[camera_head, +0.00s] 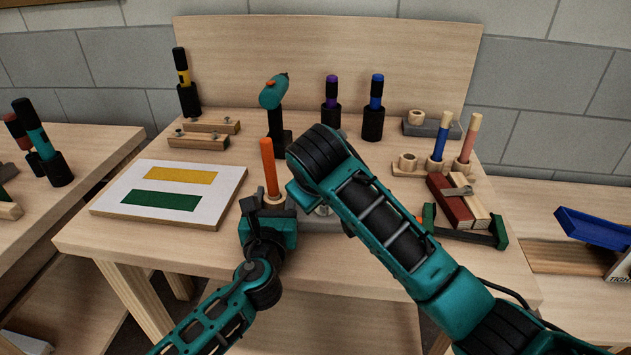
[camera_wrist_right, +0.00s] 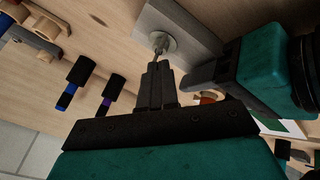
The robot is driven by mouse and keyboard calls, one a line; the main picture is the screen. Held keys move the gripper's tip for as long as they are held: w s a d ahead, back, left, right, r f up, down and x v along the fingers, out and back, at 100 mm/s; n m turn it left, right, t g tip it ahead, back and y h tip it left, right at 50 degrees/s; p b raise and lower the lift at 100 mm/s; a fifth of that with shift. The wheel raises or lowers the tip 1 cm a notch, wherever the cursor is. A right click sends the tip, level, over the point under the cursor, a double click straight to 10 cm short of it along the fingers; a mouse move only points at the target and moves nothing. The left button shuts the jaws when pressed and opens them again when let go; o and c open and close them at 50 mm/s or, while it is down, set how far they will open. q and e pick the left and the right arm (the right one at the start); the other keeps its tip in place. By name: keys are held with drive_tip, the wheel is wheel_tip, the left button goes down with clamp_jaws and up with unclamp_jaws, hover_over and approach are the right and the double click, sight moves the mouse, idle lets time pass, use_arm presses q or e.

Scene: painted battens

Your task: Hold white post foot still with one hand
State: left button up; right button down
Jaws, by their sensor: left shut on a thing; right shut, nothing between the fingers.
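A grey block (camera_head: 318,222) lies near the table's front edge and carries a pale round disc with a metal pin, the likely white post foot (camera_head: 322,210). The disc also shows in the right wrist view (camera_wrist_right: 152,42). An orange post (camera_head: 268,166) stands upright in a wooden ring by the block's left end. My left gripper (camera_head: 264,208) is shut on the block's left end; its jaws partly hide the contact. My right gripper (camera_wrist_right: 158,70) is shut and empty, its tips close to the pin; touching or apart, I cannot tell. My right arm hides it in the head view.
A white board (camera_head: 130,206) with yellow and green patches lies left. A teal driver (camera_head: 273,95) stands behind. Dark holders with purple (camera_head: 331,105) and blue tools (camera_head: 374,108) stand at the back. Red and wooden battens (camera_head: 450,207) in a clamp lie right.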

sight(319, 212)
drive_tip(key=v, duration=0.8)
drive_tip(key=shift+a+r, duration=0.25)
drive_tip(key=c, duration=1.8)
unclamp_jaws()
drive_tip(key=shift+s+r, duration=0.3)
drive_tip(key=shift+s, duration=0.05)
drive_tip(key=shift+o, duration=0.6)
drive_tip(key=shift+r, duration=0.1)
drive_tip(key=shift+o, duration=0.8)
drive_tip(key=shift+w, duration=0.15)
drive_tip(key=o, duration=0.5)
drive_tip(key=w+g, duration=0.2)
drive_tip(key=w, duration=0.2)
drive_tip(key=shift+w+a+f+m+g+h, duration=0.1)
drive_tip(key=shift+w+f+m+g+h, duration=0.2)
drive_tip(key=shift+f+g, duration=0.1)
drive_tip(key=shift+w+d+r+m+g, duration=0.8)
drive_tip(key=shift+w+r+m+g, duration=0.6)
drive_tip(key=shift+g, duration=0.9)
drive_tip(key=shift+y, duration=0.4)
wheel_tip(319, 212, down, 12)
drive_tip(key=shift+w+f, duration=0.1)
drive_tip(key=shift+f, duration=0.05)
